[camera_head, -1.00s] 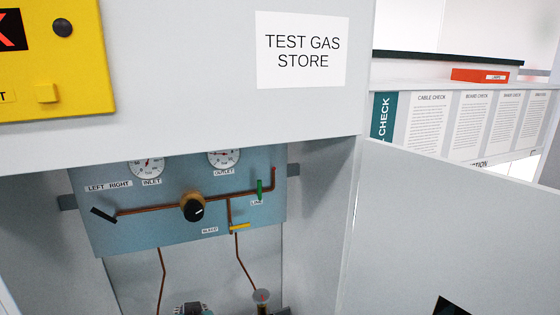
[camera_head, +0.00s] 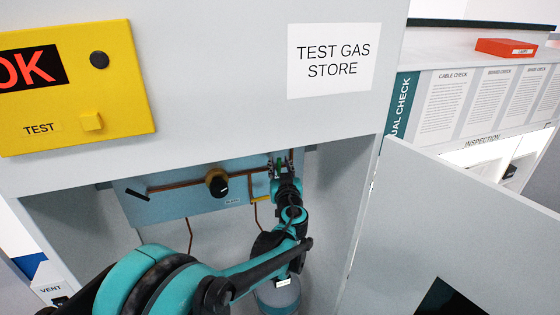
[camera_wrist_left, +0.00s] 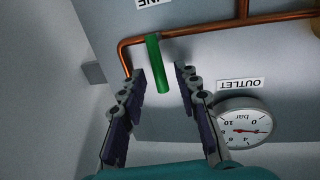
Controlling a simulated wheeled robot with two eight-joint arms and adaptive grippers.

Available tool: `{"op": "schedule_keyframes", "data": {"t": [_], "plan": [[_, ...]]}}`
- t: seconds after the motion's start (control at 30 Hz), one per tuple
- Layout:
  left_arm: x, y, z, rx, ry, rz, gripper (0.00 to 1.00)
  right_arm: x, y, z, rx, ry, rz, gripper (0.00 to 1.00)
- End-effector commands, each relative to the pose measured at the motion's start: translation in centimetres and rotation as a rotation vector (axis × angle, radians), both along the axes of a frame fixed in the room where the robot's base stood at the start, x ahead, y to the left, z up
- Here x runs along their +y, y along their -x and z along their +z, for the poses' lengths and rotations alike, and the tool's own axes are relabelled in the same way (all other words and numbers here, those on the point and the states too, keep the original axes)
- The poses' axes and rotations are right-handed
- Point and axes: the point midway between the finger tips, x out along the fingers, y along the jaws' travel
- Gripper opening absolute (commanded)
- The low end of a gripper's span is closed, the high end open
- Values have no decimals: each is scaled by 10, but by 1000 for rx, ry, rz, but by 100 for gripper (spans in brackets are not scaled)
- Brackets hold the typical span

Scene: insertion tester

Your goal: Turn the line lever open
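The line lever is a green bar, seen in the left wrist view (camera_wrist_left: 157,65). It stands crosswise to the copper pipe (camera_wrist_left: 215,28). My left gripper (camera_wrist_left: 160,72) is open, with one finger on each side of the lever and visible gaps between. In the head view my left gripper (camera_head: 283,168) is at the right end of the blue gas panel (camera_head: 175,205) and largely hides the lever there. My right gripper is in neither view.
A black knob (camera_head: 217,182) and a yellow lever (camera_head: 261,199) sit left of my gripper on the panel. The outlet gauge (camera_wrist_left: 241,122) is close beside one finger. The cabinet's upper front (camera_head: 220,120) overhangs; an open door (camera_head: 450,230) stands at right.

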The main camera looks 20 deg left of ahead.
Motion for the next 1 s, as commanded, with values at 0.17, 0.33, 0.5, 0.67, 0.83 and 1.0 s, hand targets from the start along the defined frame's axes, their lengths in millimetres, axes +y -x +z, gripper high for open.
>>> {"op": "schedule_keyframes", "data": {"t": [0.17,0.33,0.5,0.67,0.83,1.0], "plan": [[5,-11,0,0,0,-1,32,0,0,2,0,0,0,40],[5,-12,0,0,0,-1,32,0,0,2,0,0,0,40],[5,-12,0,1,0,0,8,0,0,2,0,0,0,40],[5,-12,0,1,0,0,0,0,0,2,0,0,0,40],[5,-12,0,5,-6,0,0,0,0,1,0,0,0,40],[3,-13,0,29,-40,0,0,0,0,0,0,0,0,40]]}}
